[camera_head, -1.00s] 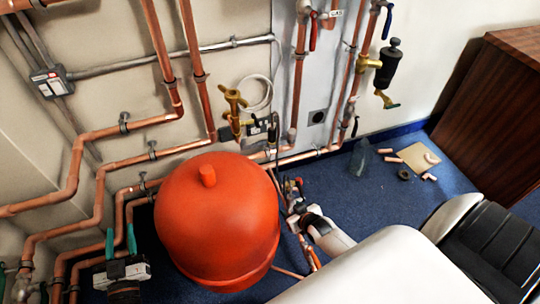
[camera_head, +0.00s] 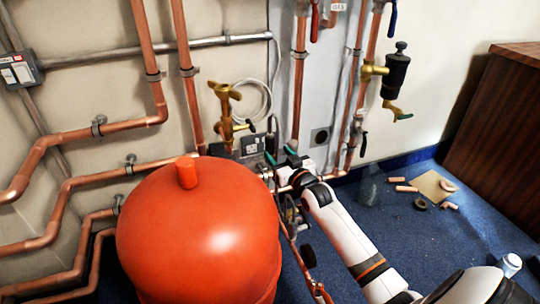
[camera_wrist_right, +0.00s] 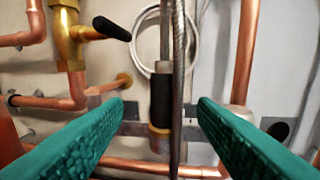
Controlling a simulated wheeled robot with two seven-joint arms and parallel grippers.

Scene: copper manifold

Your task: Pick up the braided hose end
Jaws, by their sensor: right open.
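A thin braided hose (camera_wrist_right: 179,60) hangs vertically in the right wrist view, running down between my fingers. Just behind it to the left is a black sleeve (camera_wrist_right: 161,98) with a brass-coloured lower end. I cannot tell whether the sleeve belongs to the hose. My right gripper (camera_wrist_right: 158,108) is open, its teal fingers spread on either side of both, with gaps to each finger. In the head view my right gripper (camera_head: 281,156) is by the wall, right of the brass valve (camera_head: 226,105); the hose is hard to make out there. My left gripper is out of view.
A large orange vessel (camera_head: 205,240) stands left of my right arm. Copper pipes (camera_head: 297,85) run along the wall, with a coiled white cable (camera_wrist_right: 147,38) behind the hose. Loose pipe pieces (camera_head: 405,189) lie on the blue floor, right, near a brown cabinet (camera_head: 500,140).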

